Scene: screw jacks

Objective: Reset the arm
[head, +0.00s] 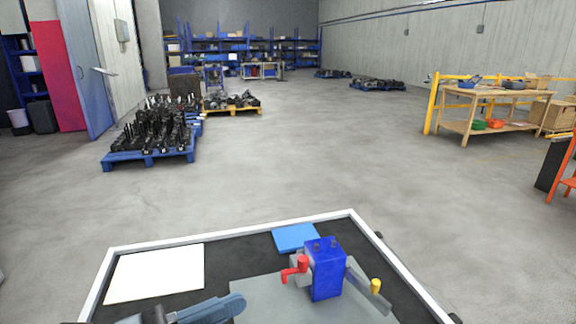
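Part of what looks like my arm, a blue-grey rounded link, shows at the bottom edge of the head view, left of centre. No gripper fingers can be made out, so I cannot see what they hold. A blue screw jack block (326,270) stands upright on a grey plate (265,302) on the tray. A red handle (296,268) sticks out on its left, and a grey bar with a yellow knob (376,285) lies to its right.
The dark tray has a white rim (230,232). A white sheet (155,275) and a blue pad (296,237) lie on it. Beyond is open concrete floor, with a loaded blue pallet (150,156) at left and a wooden workbench (490,98) at right.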

